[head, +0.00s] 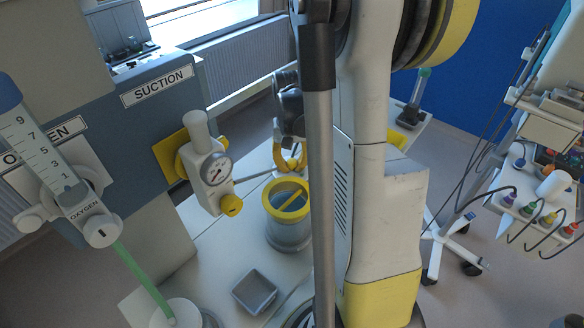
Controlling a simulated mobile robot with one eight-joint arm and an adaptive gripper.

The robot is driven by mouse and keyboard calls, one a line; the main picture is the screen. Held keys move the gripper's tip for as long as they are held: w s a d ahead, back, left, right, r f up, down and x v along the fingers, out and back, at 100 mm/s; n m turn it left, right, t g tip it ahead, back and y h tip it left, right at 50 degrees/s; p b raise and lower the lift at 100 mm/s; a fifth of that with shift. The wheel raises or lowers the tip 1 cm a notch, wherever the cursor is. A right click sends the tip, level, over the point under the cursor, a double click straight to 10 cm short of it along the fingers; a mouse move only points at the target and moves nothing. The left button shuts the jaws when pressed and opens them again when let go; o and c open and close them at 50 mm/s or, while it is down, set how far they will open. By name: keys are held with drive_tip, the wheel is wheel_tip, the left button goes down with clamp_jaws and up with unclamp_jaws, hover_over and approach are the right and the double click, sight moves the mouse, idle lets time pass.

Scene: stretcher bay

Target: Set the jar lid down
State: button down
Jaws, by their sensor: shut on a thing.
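My gripper (290,142) is dark and points down, just left of my grey column in the middle of the picture. It is shut on a yellow rounded piece, which appears to be the jar lid (279,157). The column and the fingers make its outline hard to read. Below it stands a grey jar (287,238) with a broad yellow rim. A yellow bar shows slantwise across its mouth. From this view I cannot tell the gap between the held piece and the jar.
A small square grey tray (254,291) lies on the pale top (215,262) in front of the jar. A suction gauge (216,168) and an oxygen flowmeter (95,222) jut out at left. A trolley (550,200) with cables stands at right.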

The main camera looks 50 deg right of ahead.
sight(291, 162)
drive_tip(key=shift+s, duration=0.1)
drive_tip(key=shift+f, duration=0.15)
drive_tip(key=c, duration=1.3)
unclamp_jaws()
drive_tip(key=shift+c, duration=0.2)
wheel_tip(291, 162, up, 12)
drive_tip(key=p, duration=0.2)
drive_tip(key=shift+r, duration=0.25)
